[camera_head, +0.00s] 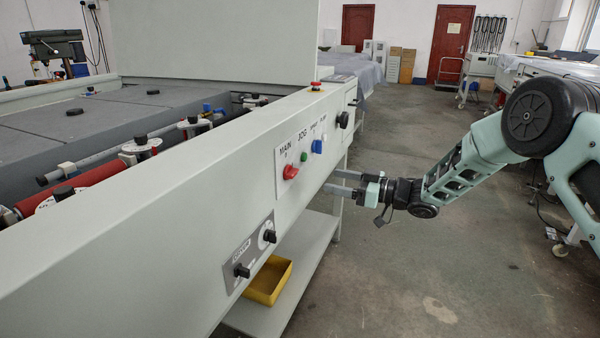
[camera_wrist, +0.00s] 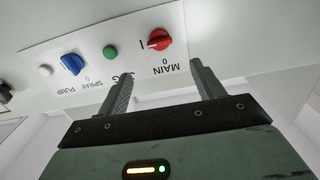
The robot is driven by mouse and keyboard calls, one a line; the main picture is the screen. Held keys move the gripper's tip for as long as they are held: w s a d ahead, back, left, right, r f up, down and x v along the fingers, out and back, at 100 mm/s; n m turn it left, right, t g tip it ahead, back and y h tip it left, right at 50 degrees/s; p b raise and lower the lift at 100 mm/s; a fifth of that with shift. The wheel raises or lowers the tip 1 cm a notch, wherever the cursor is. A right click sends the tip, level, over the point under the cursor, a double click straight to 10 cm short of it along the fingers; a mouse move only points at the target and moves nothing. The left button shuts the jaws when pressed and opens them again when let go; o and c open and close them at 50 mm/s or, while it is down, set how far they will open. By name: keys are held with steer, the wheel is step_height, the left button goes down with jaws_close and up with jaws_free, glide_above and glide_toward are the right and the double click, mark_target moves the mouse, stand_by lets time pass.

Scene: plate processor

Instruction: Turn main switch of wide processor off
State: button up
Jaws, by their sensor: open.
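The wide processor (camera_head: 180,210) is a long pale machine on the left in the head view. Its white label panel carries the red main switch (camera_head: 290,172), a rotary knob under the word MAIN. In the wrist view the red main switch (camera_wrist: 159,40) sits above the gap between the fingers, with its pointer toward the I mark on its left. The 0 mark is on the side nearer the fingers. My gripper (camera_head: 340,182) is open and empty in front of the panel. In the wrist view its fingertips (camera_wrist: 160,70) are short of the knob and not around it.
A green button (camera_head: 304,157) and a blue knob (camera_head: 318,146) sit beside the main switch. A lower grey panel has black knobs (camera_head: 241,270). A yellow bin (camera_head: 269,281) stands on the shelf below. Open floor (camera_head: 430,250) lies to the right.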

mark_target(296, 172)
steer(key=x, duration=1.1)
steer(key=shift+a+p, duration=0.3)
steer(key=shift+p, duration=0.05)
steer(key=c, duration=1)
